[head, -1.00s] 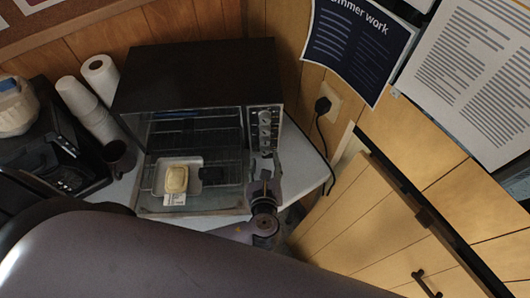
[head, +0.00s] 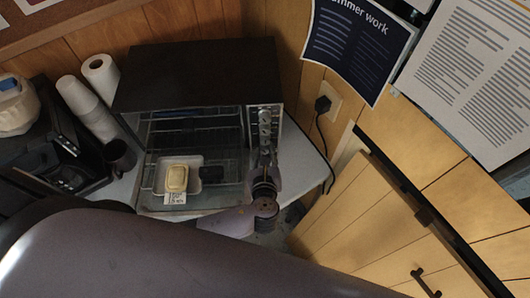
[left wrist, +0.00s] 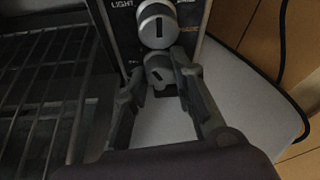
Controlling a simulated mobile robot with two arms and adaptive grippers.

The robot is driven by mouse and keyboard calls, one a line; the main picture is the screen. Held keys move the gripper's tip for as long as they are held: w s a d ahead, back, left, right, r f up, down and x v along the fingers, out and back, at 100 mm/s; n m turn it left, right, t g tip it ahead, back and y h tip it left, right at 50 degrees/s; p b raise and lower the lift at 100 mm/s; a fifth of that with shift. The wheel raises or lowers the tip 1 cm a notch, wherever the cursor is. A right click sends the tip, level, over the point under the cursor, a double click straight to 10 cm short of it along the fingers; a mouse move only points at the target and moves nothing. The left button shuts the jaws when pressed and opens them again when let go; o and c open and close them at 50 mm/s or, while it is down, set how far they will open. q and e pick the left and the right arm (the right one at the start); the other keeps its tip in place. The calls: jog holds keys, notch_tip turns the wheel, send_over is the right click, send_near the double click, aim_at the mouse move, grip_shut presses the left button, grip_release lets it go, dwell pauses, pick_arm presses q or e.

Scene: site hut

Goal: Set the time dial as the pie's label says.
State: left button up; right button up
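The toaster oven (head: 195,75) stands on the counter with its front open. The pie (head: 177,178) sits in a light tray inside its front, with a small white label (head: 174,198) at its near edge; the print is too small to read. Dials run down the oven's right panel. In the left wrist view the lowest dial (left wrist: 159,71) has a dark pointer mark, tilted; another dial (left wrist: 157,26) is above it. My left gripper (left wrist: 160,82) is open, a finger on each side of the lowest dial. Contact is unclear. My right gripper is out of view.
A dark mug (head: 119,156), stacked cups (head: 88,108) and a paper roll (head: 100,75) stand left of the oven, beside a black machine (head: 45,150). A black cord (head: 323,125) hangs from the wall socket at right. Some counter right of the oven is bare.

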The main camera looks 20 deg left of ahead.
pick_arm(q)
grip_shut()
jog(key=shift+d+r+m+p, duration=0.15)
jog(key=shift+m+p, duration=0.25)
jog(key=shift+p, duration=0.7)
jog(key=m+y+p, duration=0.1)
jog(key=p, duration=0.1)
jog(key=shift+r+m+g+y+p, duration=0.1)
jog(key=shift+m+g+y+p, duration=0.2)
jog(key=shift+p, duration=0.1)
jog(key=shift+w+d+m+y+p, duration=0.1)
jog(key=shift+m+y+p, duration=0.6)
jog(key=shift+m+p, duration=0.25)
jog(key=shift+d+f+m+g+y+p, duration=0.15)
jog(key=shift+m+y+p, duration=0.2)
jog(key=shift+m, duration=0.3)
jog(key=shift+a+f+m+g+y+p, duration=0.1)
jog(key=shift+m+g+y, duration=0.05)
jog(key=shift+m+y, duration=0.4)
jog(key=shift+d+f+m+y, duration=0.15)
jog(key=shift+m+y, duration=0.45)
jog(key=shift+m, duration=0.85)
